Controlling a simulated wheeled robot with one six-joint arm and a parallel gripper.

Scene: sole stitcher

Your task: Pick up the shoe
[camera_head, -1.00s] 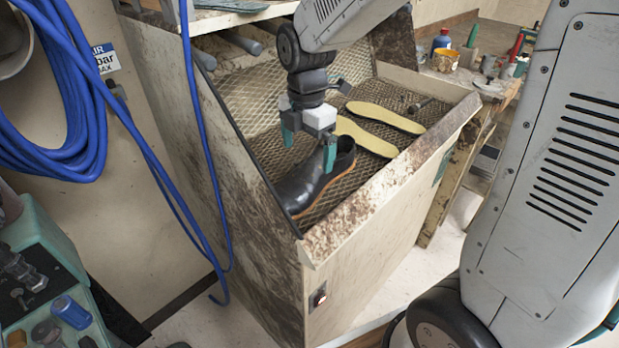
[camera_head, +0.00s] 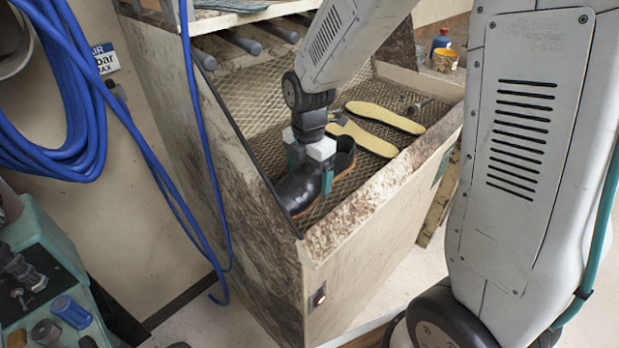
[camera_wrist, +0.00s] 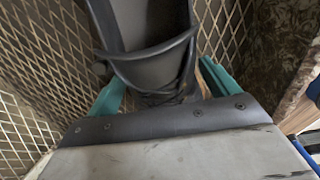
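The black shoe (camera_head: 299,190) lies on the metal mesh of the bench, near its front corner, with its toe toward the lower left. My gripper (camera_head: 311,175) is lowered over the shoe, with one teal finger on each side of it. In the wrist view the shoe (camera_wrist: 148,45) shows between the two teal fingers (camera_wrist: 160,90), which stand apart. A gap seems to show on the sides, and I cannot tell whether the fingers touch the shoe. Part of the shoe is hidden by my gripper.
Two yellow insoles (camera_head: 386,117) lie on the mesh (camera_head: 262,122) behind the shoe. The bench's raised side walls (camera_head: 345,225) stand close to the shoe. A blue hose (camera_head: 207,150) hangs at the left.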

